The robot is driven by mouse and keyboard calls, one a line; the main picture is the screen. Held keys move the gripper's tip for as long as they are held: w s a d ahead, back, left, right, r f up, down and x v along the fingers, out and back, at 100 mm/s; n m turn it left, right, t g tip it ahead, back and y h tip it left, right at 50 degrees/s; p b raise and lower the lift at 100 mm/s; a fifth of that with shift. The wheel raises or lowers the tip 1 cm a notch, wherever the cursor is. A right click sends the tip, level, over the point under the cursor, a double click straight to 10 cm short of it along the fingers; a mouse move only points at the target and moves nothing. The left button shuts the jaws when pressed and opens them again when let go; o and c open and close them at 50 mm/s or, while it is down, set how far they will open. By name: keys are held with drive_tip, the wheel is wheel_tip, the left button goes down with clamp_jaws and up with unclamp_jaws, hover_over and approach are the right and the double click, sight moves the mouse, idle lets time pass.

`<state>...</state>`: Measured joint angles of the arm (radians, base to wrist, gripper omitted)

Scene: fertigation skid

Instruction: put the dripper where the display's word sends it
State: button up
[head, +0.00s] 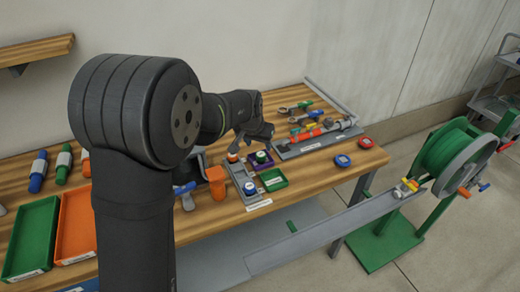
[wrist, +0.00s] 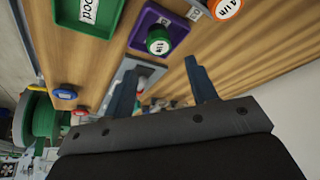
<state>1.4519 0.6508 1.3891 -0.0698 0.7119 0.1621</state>
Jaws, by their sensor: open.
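My gripper (head: 248,135) is open and empty above the bench; its two fingers show apart in the wrist view (wrist: 162,90). A dripper with a green ring and white marked top (wrist: 159,41) stands in a purple tray (wrist: 134,42); the purple tray also shows in the head view (head: 269,165). A green tray (wrist: 62,14) beside it has a label that seems to read "Good". An orange-ringed dripper (wrist: 226,9), marked about "4 l/h", is at the wrist view's top edge. No display word is readable, and which dripper is meant cannot be told.
A grey holder (head: 237,173) with a blue-topped part (head: 249,188) stands beside the trays. A larger green tray (head: 28,240) and an orange tray (head: 77,228) lie at left. Tools lie on a grey board (head: 292,152). A green hose reel (head: 446,150) stands right of the bench.

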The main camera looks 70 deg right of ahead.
sight(261, 154)
drive_tip(key=v, duration=0.5)
drive_tip(key=shift+r, duration=0.3)
drive_tip(key=shift+f, duration=0.15)
drive_tip(key=x, duration=1.1)
drive_tip(key=shift+f, duration=0.4)
drive_tip(key=shift+d+r, duration=0.1)
drive_tip(key=shift+r, duration=0.9)
